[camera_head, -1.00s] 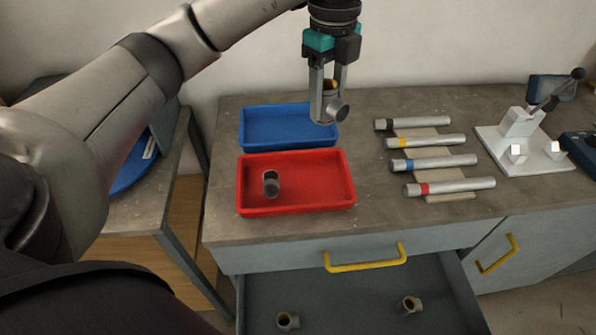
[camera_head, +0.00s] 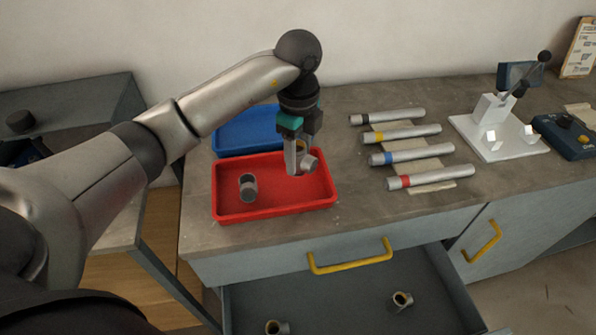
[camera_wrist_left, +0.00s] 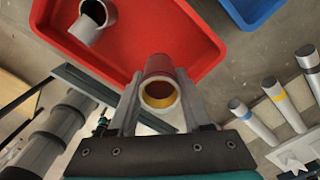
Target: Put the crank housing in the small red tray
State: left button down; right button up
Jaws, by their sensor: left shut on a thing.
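The small red tray (camera_head: 280,207) stands on the bench, and its floor also shows in the left wrist view (camera_wrist_left: 185,38). My left gripper (camera_head: 299,168) is over the right part of the tray. A similar housing (camera_head: 248,187) is in the tray's left part. My right gripper is not in view.
A blue tray (camera_head: 235,142) stands right behind the red one. Several tubes with coloured bands (camera_head: 415,153) lie to the right, beside a white lever fixture (camera_head: 497,135). Below, an open drawer (camera_head: 335,305) holds two similar housings (camera_head: 401,300).

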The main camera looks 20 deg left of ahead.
aim_at(298, 171)
pick_arm(q)
jog(key=shift+f, duration=2.25)
jog(key=shift+f+b, duration=0.15)
jog(key=shift+b, duration=0.15)
jog(key=shift+c, duration=1.7)
grip_release()
notch_tip(298, 171, up, 12)
jog(key=shift+r+p, duration=0.2)
jog(key=shift+p, duration=0.5)
